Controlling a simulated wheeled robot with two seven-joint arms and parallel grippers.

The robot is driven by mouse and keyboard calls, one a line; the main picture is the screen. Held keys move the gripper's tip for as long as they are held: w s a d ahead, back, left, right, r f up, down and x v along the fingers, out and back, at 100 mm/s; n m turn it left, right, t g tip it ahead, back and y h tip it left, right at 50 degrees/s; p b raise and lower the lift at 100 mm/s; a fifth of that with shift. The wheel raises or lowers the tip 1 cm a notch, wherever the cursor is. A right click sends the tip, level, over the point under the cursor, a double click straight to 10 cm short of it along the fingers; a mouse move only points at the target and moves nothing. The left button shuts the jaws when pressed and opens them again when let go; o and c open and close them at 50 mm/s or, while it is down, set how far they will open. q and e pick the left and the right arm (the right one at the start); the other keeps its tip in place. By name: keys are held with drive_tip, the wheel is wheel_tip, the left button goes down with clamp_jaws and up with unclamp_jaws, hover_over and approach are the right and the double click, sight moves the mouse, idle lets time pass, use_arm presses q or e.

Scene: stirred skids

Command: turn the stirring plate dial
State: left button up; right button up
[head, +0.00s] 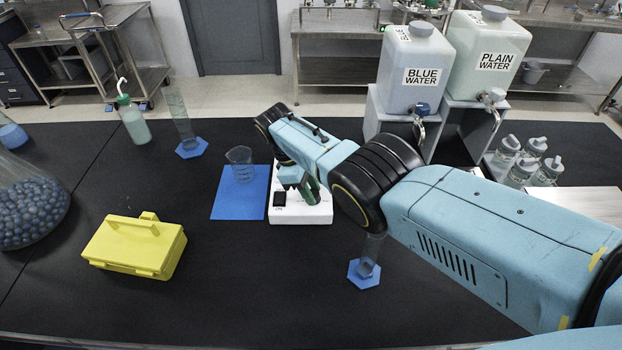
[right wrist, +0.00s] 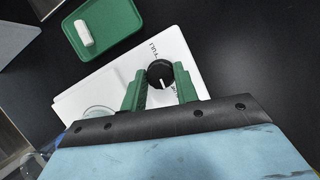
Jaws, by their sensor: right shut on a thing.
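The white stirring plate (head: 300,214) sits on the black bench in the middle of the head view, right of a blue mat. In the right wrist view the plate (right wrist: 105,85) shows a round black dial (right wrist: 160,73) with a white pointer line and printed lettering around it. My right gripper (right wrist: 159,77) has its two green fingers on either side of the dial, shut on it. In the head view the right gripper (head: 311,189) is over the plate, and the dial is hidden behind it. My left gripper is not in view.
A beaker (head: 240,163) stands on the blue mat (head: 228,205). A cylinder on a blue hexagonal base (head: 364,275) stands close under my right arm. A yellow case (head: 135,246) is at left. A green tray (right wrist: 105,40) holding a white block lies beside the plate.

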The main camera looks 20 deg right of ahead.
drive_tip(key=shift+a+n+t+p, duration=0.1)
drive_tip(key=shift+n+t+p, duration=0.5)
drive_tip(key=shift+n+p, duration=0.95)
drive_tip(key=o, duration=1)
drive_tip(key=p+v, duration=0.2)
drive_tip(key=v, duration=0.5)
wheel_tip(320, 180, up, 6)
hover_over(300, 199)
drive_tip(key=a, duration=0.3)
drive_tip(key=shift+w+d, duration=0.25)
